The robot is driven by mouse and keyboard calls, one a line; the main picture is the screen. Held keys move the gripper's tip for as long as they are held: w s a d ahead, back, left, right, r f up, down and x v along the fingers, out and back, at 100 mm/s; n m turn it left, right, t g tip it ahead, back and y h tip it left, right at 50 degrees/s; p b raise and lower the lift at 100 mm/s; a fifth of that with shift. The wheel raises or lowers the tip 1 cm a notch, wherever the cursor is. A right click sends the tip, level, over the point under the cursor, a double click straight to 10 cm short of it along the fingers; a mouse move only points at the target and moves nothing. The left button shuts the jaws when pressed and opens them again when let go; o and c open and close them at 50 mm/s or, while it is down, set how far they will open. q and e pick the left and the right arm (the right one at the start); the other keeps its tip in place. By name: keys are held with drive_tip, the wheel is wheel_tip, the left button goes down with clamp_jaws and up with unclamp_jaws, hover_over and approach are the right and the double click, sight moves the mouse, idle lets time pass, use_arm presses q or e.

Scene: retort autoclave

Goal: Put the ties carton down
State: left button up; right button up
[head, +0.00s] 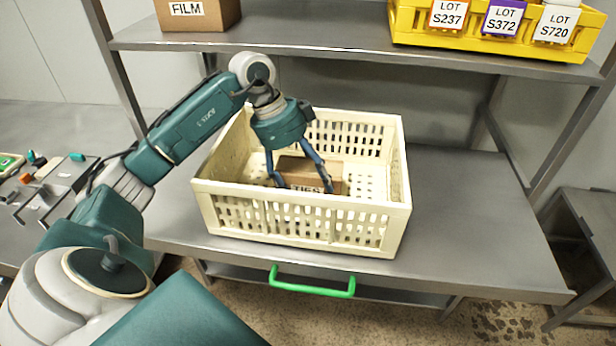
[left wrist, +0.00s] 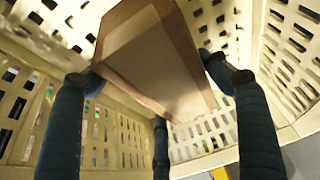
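The ties carton (head: 312,171), a small brown box with a partly hidden label, is inside the cream slatted crate (head: 300,205). My left gripper (head: 303,184) reaches down into the crate from above, with its fingers on opposite sides of the carton. In the left wrist view the carton (left wrist: 150,55) lies between the fingertips, which appear to touch its sides. The crate's front wall hides the carton's lower part, so I cannot tell whether it touches the crate floor. My right gripper is not in view.
The crate stands on a grey metal table (head: 460,200) with free room to its right. A shelf above holds a FILM carton (head: 197,12) and a yellow crate (head: 490,38) with lot-labelled items. A green handle (head: 312,284) is at the table's front. Small parts lie at far left.

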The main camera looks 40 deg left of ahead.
use_arm(q)
drive_tip(key=o, duration=0.4)
drive_tip(key=shift+r, duration=0.1)
drive_tip(key=v, duration=1.2)
